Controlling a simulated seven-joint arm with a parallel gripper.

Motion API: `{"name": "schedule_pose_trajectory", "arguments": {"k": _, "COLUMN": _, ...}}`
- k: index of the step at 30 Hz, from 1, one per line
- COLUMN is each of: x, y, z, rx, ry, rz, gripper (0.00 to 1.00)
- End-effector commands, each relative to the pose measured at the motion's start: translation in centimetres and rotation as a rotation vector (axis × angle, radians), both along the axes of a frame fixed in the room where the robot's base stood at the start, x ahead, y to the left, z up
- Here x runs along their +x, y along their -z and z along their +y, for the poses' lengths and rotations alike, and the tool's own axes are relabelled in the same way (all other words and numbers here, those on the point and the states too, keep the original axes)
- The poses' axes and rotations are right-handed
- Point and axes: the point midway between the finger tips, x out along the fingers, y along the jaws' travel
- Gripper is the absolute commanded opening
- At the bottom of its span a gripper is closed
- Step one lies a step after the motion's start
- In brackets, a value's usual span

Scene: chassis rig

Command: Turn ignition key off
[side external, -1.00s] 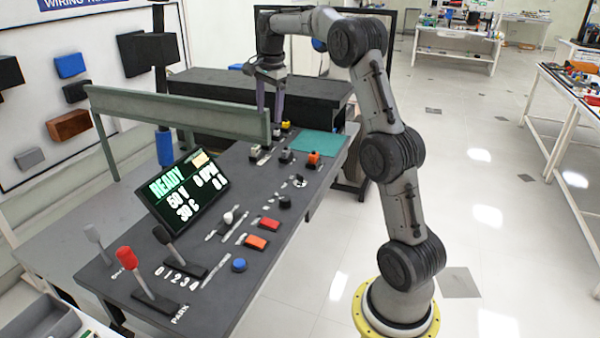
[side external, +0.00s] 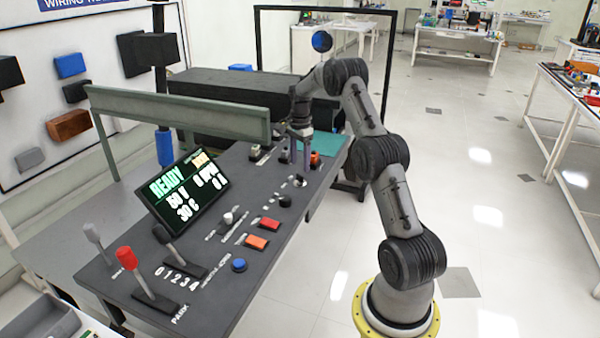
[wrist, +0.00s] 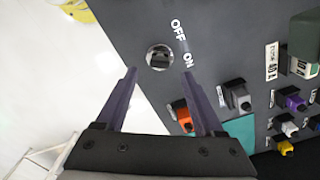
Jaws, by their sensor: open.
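The ignition key (wrist: 159,59) is a dark grip in a round silver switch on the dark grey panel (wrist: 120,30). The words OFF and ON are printed beside it, and I cannot tell which one it points at. My gripper (wrist: 160,73) is open and empty, with its purple fingers spread to either side just short of the switch in the wrist view. In the side external view my gripper (side external: 300,166) hangs fingers down over the panel, just behind the silver switch (side external: 300,181). The gap between fingertips and key is hard to judge.
An orange connector (wrist: 182,116) and a grey connector (wrist: 238,98) sit near my right finger, with several more plugs farther right. A black knob (side external: 285,201), red and orange buttons, and a lit display (side external: 182,187) are nearer the front.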

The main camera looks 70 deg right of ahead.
Motion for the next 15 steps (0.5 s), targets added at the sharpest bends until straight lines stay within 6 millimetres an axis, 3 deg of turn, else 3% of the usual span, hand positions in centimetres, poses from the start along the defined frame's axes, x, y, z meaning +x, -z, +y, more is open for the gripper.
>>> {"name": "schedule_pose_trajectory", "arguments": {"k": 6, "x": 0.0, "y": 3.3, "z": 0.0, "rx": 0.002, "ry": 0.000, "rz": 0.002, "gripper": 0.70}}
{"name": "schedule_pose_trajectory", "arguments": {"k": 15, "x": 0.0, "y": 4.6, "z": 0.0, "rx": 0.001, "ry": 0.000, "rz": 0.001, "gripper": 0.70}}
